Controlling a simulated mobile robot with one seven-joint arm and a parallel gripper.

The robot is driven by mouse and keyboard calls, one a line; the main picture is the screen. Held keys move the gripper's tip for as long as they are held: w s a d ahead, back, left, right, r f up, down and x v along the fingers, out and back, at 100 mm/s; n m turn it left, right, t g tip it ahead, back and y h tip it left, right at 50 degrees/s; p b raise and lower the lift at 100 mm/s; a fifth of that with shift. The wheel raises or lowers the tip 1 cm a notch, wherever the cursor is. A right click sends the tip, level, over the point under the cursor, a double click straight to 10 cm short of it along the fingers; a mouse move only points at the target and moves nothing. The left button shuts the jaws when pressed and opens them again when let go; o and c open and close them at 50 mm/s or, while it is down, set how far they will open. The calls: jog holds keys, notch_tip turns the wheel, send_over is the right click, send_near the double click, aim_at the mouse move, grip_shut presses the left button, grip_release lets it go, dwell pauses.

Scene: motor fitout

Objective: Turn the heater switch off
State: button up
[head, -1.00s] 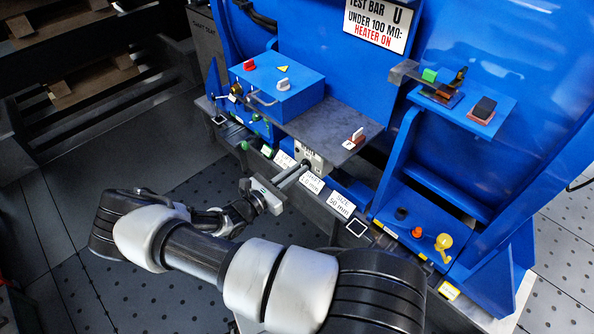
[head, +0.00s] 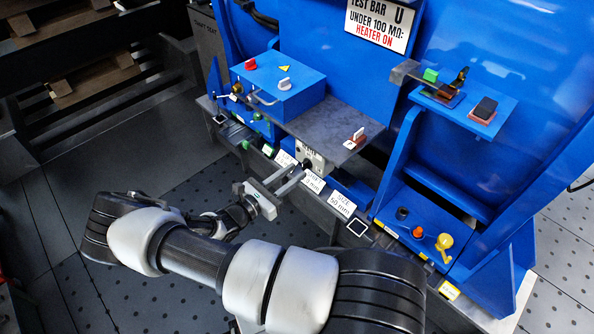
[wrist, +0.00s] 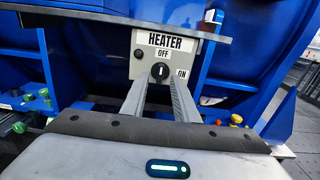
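The heater switch is a black rotary knob (wrist: 160,72) on a grey box (wrist: 140,68) labelled HEATER, under a shelf edge. OFF is printed above the knob and ON to its right. The knob's white mark looks upright, towards OFF. In the head view the grey box (head: 316,160) sits under the dark shelf, its knob small. My gripper (wrist: 159,86) is open, its two fingers reaching towards the box, one on each side below the knob. In the head view my gripper (head: 291,176) is just in front of the box. I cannot tell whether the fingers touch the knob.
The dark shelf (head: 325,128) overhangs the box. A blue box (head: 285,95) with a red knob stands left of it. A sign (head: 381,22) reads HEATER ON under 100 MΩ. Size labels (head: 341,205) line the ledge below. Yellow and orange knobs (head: 444,241) sit at lower right.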

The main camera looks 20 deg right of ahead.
jog(key=v, duration=1.5)
jog(key=s+d+r+m+y, duration=0.1)
jog(key=s+r+m+y, duration=0.5)
jog(key=r, duration=0.7)
jog(key=s+d+r+m+y, duration=0.1)
jog(key=s+r+m+y, duration=0.4)
jog(key=r+m, duration=0.55)
jog(key=s+d+r+m+y, duration=0.1)
jog(key=s+r+m+y, duration=0.45)
jog(key=r, duration=0.85)
notch_tip(320, 180, up, 16)
jog(key=p, duration=1.6)
jog(key=shift+r+g, duration=0.2)
jog(key=shift+g, duration=0.1)
jog(key=shift+d+y, duration=0.1)
jog(key=shift+y, duration=0.15)
